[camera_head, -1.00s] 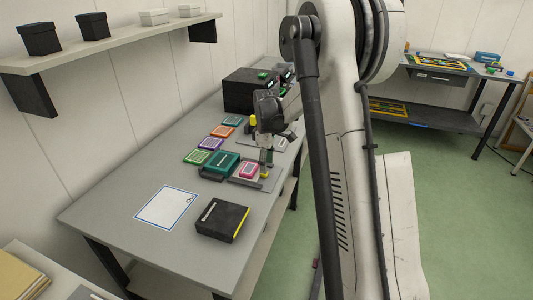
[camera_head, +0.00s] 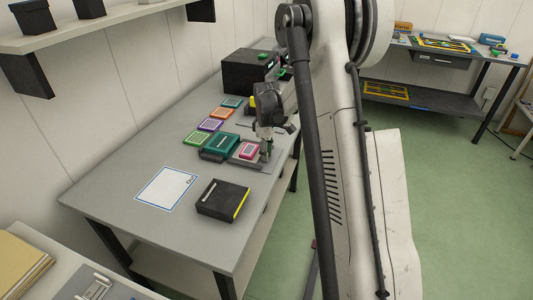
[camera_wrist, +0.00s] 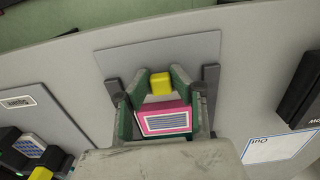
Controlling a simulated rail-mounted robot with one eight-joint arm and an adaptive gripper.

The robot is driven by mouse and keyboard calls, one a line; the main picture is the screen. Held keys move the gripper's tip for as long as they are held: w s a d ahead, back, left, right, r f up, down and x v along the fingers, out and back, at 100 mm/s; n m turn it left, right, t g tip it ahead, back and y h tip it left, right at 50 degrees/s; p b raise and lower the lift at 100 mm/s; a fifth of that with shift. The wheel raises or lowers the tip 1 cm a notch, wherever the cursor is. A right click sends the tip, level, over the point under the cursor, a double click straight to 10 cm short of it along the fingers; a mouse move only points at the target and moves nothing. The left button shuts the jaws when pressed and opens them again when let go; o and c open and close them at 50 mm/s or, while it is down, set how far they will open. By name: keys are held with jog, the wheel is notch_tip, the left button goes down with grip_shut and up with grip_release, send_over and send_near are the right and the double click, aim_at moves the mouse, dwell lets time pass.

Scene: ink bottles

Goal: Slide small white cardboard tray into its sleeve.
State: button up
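My gripper (camera_wrist: 160,84) points down over a grey plate (camera_wrist: 115,60) with a dark rail on each side. Its fingers stand apart, with a small yellow block (camera_wrist: 161,86) filling the gap at their tips. I cannot tell whether they grip it. A pink box (camera_wrist: 165,118) with a striped white label, apparently the sleeve, shows between the fingers, nearer the wrist. In the head view the pink box (camera_head: 247,150) lies on the plate, just left of my gripper (camera_head: 265,153). I cannot make out a white tray; the gripper may hide it.
A teal box (camera_head: 222,145) stands left of the plate. Several coloured flat boxes (camera_head: 209,124) line the table behind it. A black box (camera_head: 223,200) and a blue-edged white sheet (camera_head: 167,189) lie in front. A large black box (camera_head: 250,71) stands farther back.

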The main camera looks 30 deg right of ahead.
grip_shut()
jog(key=shift+w+a+b, duration=0.2)
jog(key=shift+w+a, duration=1)
jog(key=shift+w, duration=0.2)
jog(key=shift+w+a+b, duration=0.2)
jog(key=shift+w+a, duration=0.95)
jog(key=shift+w, duration=0.25)
jog(key=shift+w+a+b, duration=0.2)
jog(key=shift+w+a, duration=1)
jog(key=shift+w, duration=0.2)
jog(key=o, duration=0.9)
grip_release()
notch_tip(320, 180, up, 12)
